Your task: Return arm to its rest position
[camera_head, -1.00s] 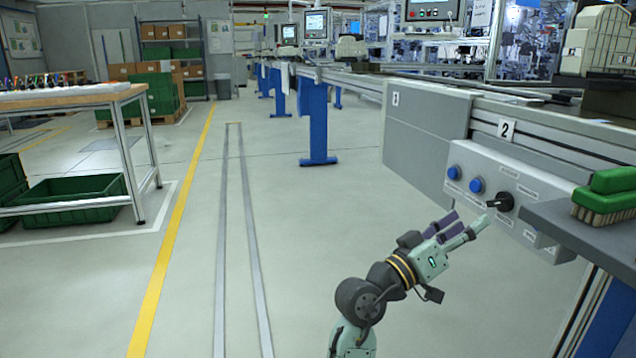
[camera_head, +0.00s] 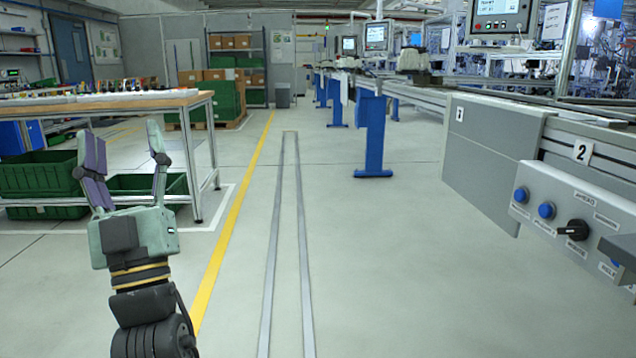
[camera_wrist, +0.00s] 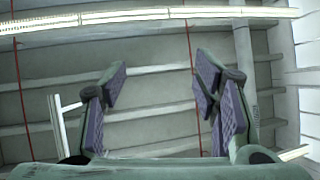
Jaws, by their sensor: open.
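My gripper (camera_head: 125,160) is at the left of the head view, raised with its fingers pointing up. Its two fingers are spread apart with nothing between them. In the wrist view my gripper (camera_wrist: 160,95) shows purple finger pads well apart and empty, with the ceiling behind them. The grey control panel (camera_head: 570,215) with two blue buttons and a black knob is at the far right of the head view, well away from my gripper.
A wooden-topped workbench (camera_head: 100,104) with green crates (camera_head: 150,185) under it stands behind my gripper at left. The conveyor line with blue legs (camera_head: 374,135) runs along the right. The floor between, with metal rails (camera_head: 272,270) and a yellow line, is clear.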

